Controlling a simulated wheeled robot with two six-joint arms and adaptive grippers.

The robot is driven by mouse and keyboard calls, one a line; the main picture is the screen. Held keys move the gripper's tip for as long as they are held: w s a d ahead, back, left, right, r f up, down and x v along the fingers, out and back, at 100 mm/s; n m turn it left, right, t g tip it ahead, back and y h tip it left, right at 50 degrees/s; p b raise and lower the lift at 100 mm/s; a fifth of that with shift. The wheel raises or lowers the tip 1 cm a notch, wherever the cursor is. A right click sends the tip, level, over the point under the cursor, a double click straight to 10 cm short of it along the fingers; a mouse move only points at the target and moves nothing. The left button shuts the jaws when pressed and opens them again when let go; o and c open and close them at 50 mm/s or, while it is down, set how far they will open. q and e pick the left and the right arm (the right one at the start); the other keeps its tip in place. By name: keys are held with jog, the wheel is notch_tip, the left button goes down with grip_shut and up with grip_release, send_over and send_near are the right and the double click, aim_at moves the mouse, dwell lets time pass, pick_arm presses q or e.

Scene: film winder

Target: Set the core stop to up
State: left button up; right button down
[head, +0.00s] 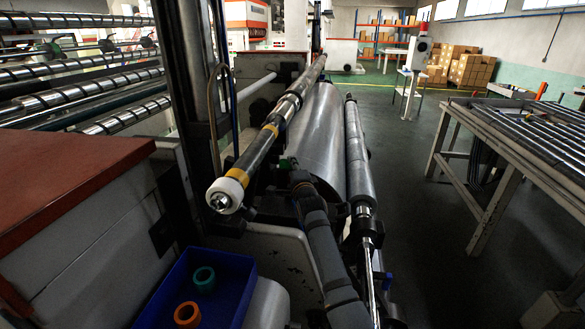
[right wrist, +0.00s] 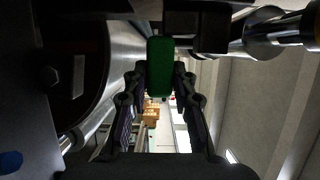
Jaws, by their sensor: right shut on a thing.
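The core stop shows as a green block (right wrist: 160,66) in the right wrist view, hanging between the fingertips. My right gripper (right wrist: 160,80) is shut on it, one fingertip at each side. In the head view only a small green bit (head: 287,163) shows beside the shaft, just past my right gripper (head: 297,176), whose arm comes up from the bottom. The rest of the stop is hidden by the gripper, and its exact angle is hard to tell. My left gripper is not in view.
A shaft with a white end cap (head: 225,194) runs along the left of the large film roll (head: 318,130). A thinner roller (head: 357,150) lies to the right. A blue bin (head: 240,277) with an orange and a green ring stands low in front. Open floor lies right.

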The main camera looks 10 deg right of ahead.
notch_tip(320, 180, up, 5)
jog(key=shift+r+p, duration=0.1)
jog(key=shift+p, duration=0.85)
jog(key=c, duration=1.1)
grip_release()
jog(key=shift+c, duration=0.2)
jog(key=shift+o, duration=0.3)
jog(key=shift+s, duration=0.1)
jog(key=s, duration=0.7)
jog(key=shift+s, duration=0.2)
